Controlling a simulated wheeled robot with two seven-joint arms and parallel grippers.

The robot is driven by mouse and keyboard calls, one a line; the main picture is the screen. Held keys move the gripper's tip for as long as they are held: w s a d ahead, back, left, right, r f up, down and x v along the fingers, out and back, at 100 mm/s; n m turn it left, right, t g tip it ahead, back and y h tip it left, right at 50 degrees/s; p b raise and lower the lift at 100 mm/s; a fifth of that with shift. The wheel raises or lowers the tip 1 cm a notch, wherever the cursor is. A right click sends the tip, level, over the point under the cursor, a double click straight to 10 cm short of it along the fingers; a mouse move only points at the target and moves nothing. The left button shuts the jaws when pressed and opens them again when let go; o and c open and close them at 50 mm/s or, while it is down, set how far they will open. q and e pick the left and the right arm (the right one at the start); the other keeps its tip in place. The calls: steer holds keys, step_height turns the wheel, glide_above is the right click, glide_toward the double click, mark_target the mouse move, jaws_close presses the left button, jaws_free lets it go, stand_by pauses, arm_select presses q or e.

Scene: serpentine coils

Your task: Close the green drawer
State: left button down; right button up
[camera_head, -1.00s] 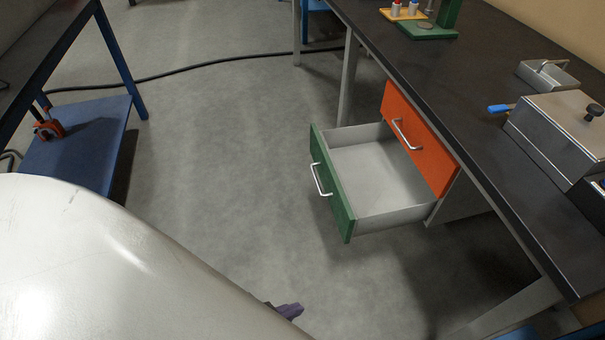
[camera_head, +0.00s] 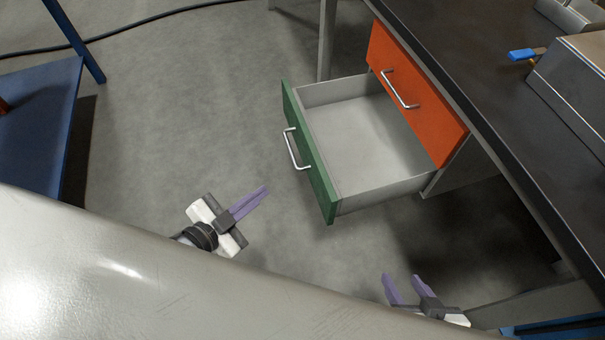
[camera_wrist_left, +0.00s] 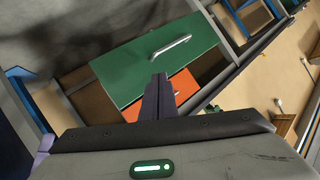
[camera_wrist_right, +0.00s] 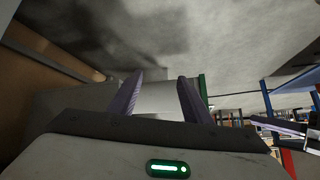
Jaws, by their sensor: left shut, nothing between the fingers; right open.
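The green drawer (camera_head: 309,150) is pulled out below the workbench, and its tray (camera_head: 365,135) looks empty. A silver bar handle (camera_head: 296,149) is on its front. In the left wrist view the green front (camera_wrist_left: 150,62) faces me with the handle (camera_wrist_left: 171,46) on it. My left gripper (camera_head: 264,190) is shut and empty, in front of the green front and apart from it in the head view. My right gripper (camera_head: 396,280) is open and empty, near the lower right. In the right wrist view its fingers (camera_wrist_right: 160,92) are apart, with a grey drawer side beyond.
A closed orange drawer (camera_head: 410,95) with a handle sits above the green one. The dark bench top (camera_head: 480,70) carries a grey metal box (camera_head: 575,90). A blue shelf (camera_head: 40,120) stands at the left. The floor between is clear.

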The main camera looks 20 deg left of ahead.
arm_select(q)
steer(key=w+a+f+m+t+h+b, duration=0.1)
steer(key=w+a+f+m+h+b, duration=0.2)
steer(key=m+b, duration=0.4)
steer(key=m+g+h+b, duration=0.4)
steer(key=m+h+b, duration=0.4)
steer(key=m, duration=0.4)
glide_toward(315, 164)
steer(key=shift+y, duration=0.4)
steer(key=x, duration=0.2)
steer(key=b+x, duration=0.1)
steer(key=x, duration=0.2)
steer(key=shift+r, duration=0.25)
steer(key=shift+w+d, duration=0.35)
steer(key=shift+d, duration=0.25)
arm_select(e)
steer(key=a+f, duration=0.2)
steer(key=f, duration=0.4)
steer(key=w+a+f+n+g+y, duration=0.1)
steer(key=a+f, duration=0.1)
steer(key=f, duration=0.4)
steer(key=shift+a+g+y, duration=0.3)
steer(key=shift+a, duration=0.05)
